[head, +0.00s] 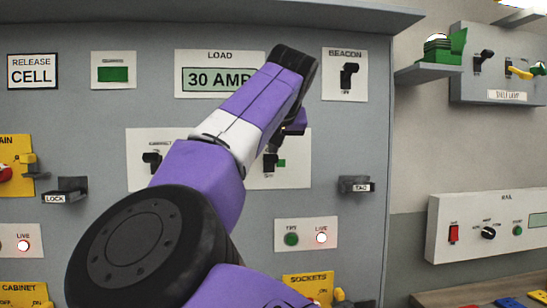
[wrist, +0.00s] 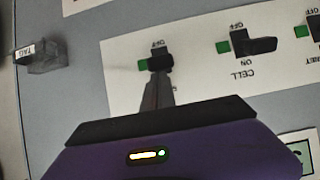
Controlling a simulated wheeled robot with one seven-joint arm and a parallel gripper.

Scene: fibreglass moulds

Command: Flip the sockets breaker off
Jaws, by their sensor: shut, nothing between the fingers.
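The breaker plate (head: 297,176) is on the grey panel, partly hidden behind my arm. It also shows in the wrist view (wrist: 205,92), upside down. The breaker at my fingertips has a black lever (wrist: 161,61) and a green marker (wrist: 143,65), with OFF printed beside it. Its name is mostly hidden by my fingers; only an end letter like S shows. In the head view its lever (head: 269,162) and green marker show at the plate. My gripper (wrist: 158,80) is shut and empty, its tips at or touching this lever; contact is unclear.
The CELL breaker (wrist: 260,46) is beside it, with another at the right edge. The TAG holder (head: 357,185) juts out at right and the LOCK holder (head: 66,190) at left. The BEACON switch (head: 348,77) is above right. A yellow SOCKETS plate (head: 308,281) is lower down.

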